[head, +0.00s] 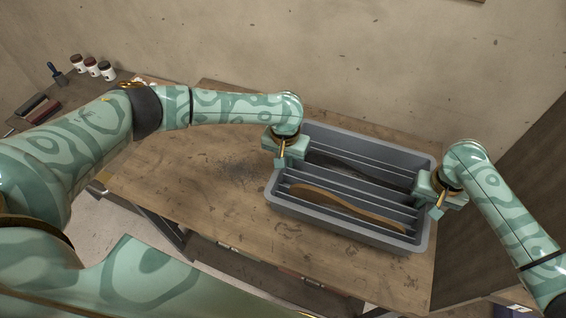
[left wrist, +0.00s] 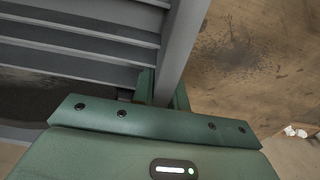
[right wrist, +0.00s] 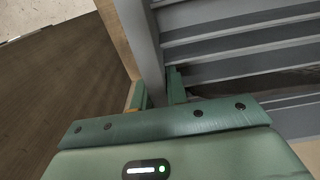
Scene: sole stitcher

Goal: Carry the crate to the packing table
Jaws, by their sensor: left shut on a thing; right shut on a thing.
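The grey crate (head: 424,243) is on or just above the wooden table (head: 190,205), toward its right end; I cannot tell whether it touches the top. Thin dividers split it into slots. A brown sole (head: 335,203) stands in a front slot and a dark sole (head: 350,166) lies farther back. My left gripper (head: 281,160) is shut on the crate's left wall, which also shows in the left wrist view (left wrist: 185,40). My right gripper (head: 436,203) is shut on the right wall, seen in the right wrist view (right wrist: 146,50). The fingertips are partly hidden.
Several small jars (head: 92,67) and dark red blocks (head: 38,107) stand on a side surface at the back left. A plain wall rises behind the table, and a dark panel (head: 510,205) stands at the right. The table left of the crate is clear.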

